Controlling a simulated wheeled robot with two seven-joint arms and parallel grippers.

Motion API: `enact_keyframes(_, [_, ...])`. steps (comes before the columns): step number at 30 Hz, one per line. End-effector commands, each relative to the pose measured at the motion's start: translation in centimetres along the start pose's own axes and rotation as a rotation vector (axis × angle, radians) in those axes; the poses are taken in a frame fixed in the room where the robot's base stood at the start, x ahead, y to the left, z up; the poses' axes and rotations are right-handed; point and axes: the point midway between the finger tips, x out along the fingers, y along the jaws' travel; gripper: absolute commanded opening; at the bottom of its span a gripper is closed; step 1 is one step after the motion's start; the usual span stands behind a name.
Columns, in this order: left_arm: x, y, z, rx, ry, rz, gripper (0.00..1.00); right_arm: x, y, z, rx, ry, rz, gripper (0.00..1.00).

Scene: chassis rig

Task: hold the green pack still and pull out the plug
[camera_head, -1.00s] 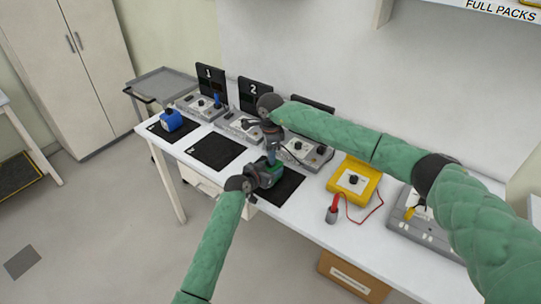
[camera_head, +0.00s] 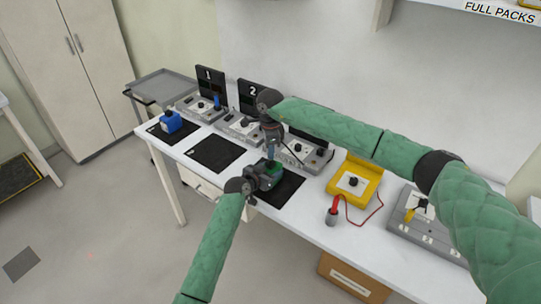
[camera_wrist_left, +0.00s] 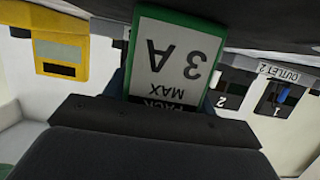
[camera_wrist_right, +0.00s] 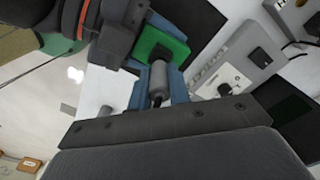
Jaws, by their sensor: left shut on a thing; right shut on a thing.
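The green pack (camera_head: 276,181) is above the black mat at the third station, at the front of the bench. My left gripper (camera_head: 266,176) is shut on it from the front left. In the left wrist view the pack (camera_wrist_left: 175,60) fills the middle, its label reading "3 A MAX" upside down. My right gripper (camera_head: 271,152) points down just above the pack. In the right wrist view its blue fingers (camera_wrist_right: 162,92) are shut on the grey plug (camera_wrist_right: 160,80). The plug's far end meets the pack's green face (camera_wrist_right: 158,44); I cannot tell how deep it sits.
A blue pack (camera_head: 171,121) stands at the left end of the bench. Grey outlet units line the back. The second black mat (camera_head: 214,152) is bare.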

Motion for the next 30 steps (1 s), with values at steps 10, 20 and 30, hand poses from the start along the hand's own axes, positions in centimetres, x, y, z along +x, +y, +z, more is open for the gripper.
enact_keyframes(10, [0.0,0.0,0.2,-0.001,-0.003,0.001,0.20,-6.0,-0.1,-0.1,0.001,0.000,-0.002,0.00])
enact_keyframes(20, [0.0,0.0,0.2,-0.001,-0.003,0.001,0.20,-8.1,0.0,-0.1,0.000,0.001,-0.001,0.00])
enact_keyframes(30, [0.0,0.1,0.2,-0.001,-0.003,0.001,0.20,-9.5,0.0,0.0,0.000,0.000,-0.001,0.00])
